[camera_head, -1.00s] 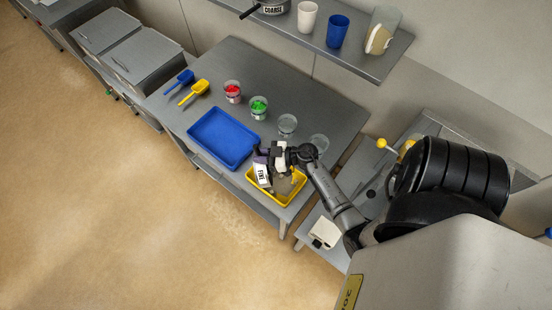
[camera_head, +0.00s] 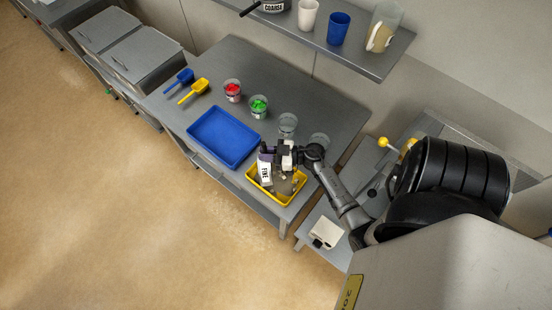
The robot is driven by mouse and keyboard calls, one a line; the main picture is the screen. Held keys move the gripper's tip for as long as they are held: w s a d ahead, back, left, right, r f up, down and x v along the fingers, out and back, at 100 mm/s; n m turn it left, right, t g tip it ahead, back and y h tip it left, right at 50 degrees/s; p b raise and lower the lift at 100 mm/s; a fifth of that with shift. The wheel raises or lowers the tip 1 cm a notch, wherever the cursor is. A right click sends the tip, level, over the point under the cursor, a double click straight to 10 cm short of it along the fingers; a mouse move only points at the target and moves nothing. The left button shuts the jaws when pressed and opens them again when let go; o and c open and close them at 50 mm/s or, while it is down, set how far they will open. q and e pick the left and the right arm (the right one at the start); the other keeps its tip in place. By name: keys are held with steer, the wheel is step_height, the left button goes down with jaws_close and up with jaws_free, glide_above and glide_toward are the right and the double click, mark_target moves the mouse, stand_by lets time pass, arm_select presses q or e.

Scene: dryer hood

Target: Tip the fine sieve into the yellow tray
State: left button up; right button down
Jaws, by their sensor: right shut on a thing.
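The yellow tray (camera_head: 283,203) lies on the grey table near its front right corner. Some tan-grey material (camera_head: 285,187) shows within its outline, partly covered by my gripper. My right gripper (camera_head: 281,160) is over the tray, shut on the fine sieve (camera_head: 265,171). The sieve's white label reading FINE is turned on its side, so the sieve is steeply tilted above the tray's left part. The sieve's opening and inside are hidden from this view. My left gripper is not in view.
A blue tray (camera_head: 224,138) lies left of the yellow one. Blue (camera_head: 180,80) and yellow (camera_head: 194,91) scoops lie at left. A shelf (camera_head: 375,63) hangs above.

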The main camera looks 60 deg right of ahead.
steer(key=shift+s+d, duration=0.2)
steer(key=shift+s, duration=0.1)
steer(key=shift+s+d+t+y+b, duration=0.3)
steer(key=shift+s+d+t+b, duration=0.15)
steer(key=shift+s+t+b, duration=0.3)
steer(key=shift+s+d+m+t, duration=0.2)
steer(key=shift+s+m+t, duration=0.05)
steer(key=shift+s+m, duration=0.1)
steer(key=shift+s+d+t+y+b, duration=0.3)
steer(key=shift+s+d+t+b, duration=0.3)
steer(key=shift+b, duration=0.3)
